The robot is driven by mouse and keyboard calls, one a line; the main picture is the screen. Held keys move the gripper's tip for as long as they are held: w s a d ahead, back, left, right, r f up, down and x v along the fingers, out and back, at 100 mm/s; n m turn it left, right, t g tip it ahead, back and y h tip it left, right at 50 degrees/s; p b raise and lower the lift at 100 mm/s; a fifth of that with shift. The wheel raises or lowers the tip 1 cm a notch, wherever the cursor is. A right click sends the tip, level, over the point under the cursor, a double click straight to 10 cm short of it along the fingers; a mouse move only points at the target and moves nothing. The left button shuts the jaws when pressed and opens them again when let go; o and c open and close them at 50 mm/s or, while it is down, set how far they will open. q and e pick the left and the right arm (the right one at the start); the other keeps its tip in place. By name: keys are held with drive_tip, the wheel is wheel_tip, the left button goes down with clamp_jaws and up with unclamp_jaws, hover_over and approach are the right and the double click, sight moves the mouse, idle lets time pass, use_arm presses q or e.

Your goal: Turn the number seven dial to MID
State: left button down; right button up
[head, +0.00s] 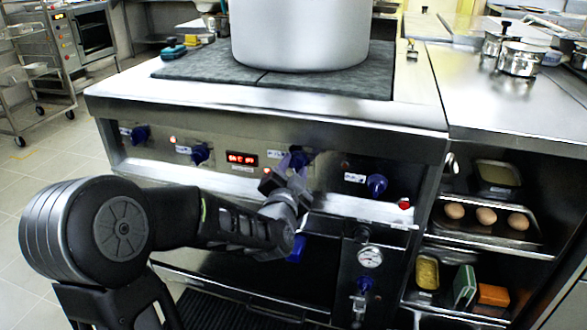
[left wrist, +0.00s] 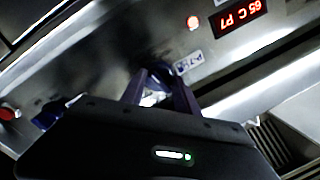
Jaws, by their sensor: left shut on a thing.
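The number seven dial (head: 303,157) is a dark blue knob on the stove's front panel, just right of the red display. In the left wrist view, a label beside it appears to read P-7 (left wrist: 189,62). My left gripper (head: 289,168) is at this dial, with its fingers shut on it. The left wrist view shows the two fingers (left wrist: 157,88) on either side of the dark knob, most of which they hide. The dial's pointer and setting marks cannot be read. The display (left wrist: 239,18) appears to read 65 C P7, upside down. My right gripper is not in view.
Other blue dials sit on the panel at left (head: 200,153) and right (head: 377,185). A big stockpot (head: 300,35) stands on the stove top. A pressure gauge (head: 370,257) is below the panel. Open shelves at right hold a tray of eggs (head: 486,216).

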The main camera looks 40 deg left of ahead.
sight(294, 167)
use_arm(q)
drive_tip(key=c, duration=0.9)
unclamp_jaws()
drive_tip(key=shift+s, duration=0.1)
drive_tip(key=p+v, duration=0.1)
drive_tip(key=v, duration=0.3)
drive_tip(key=shift+d+r, duration=0.1)
drive_tip(key=b+v, duration=0.3)
drive_tip(key=b, duration=0.3)
drive_tip(key=shift+s+d, duration=0.1)
drive_tip(key=shift+s, duration=0.15)
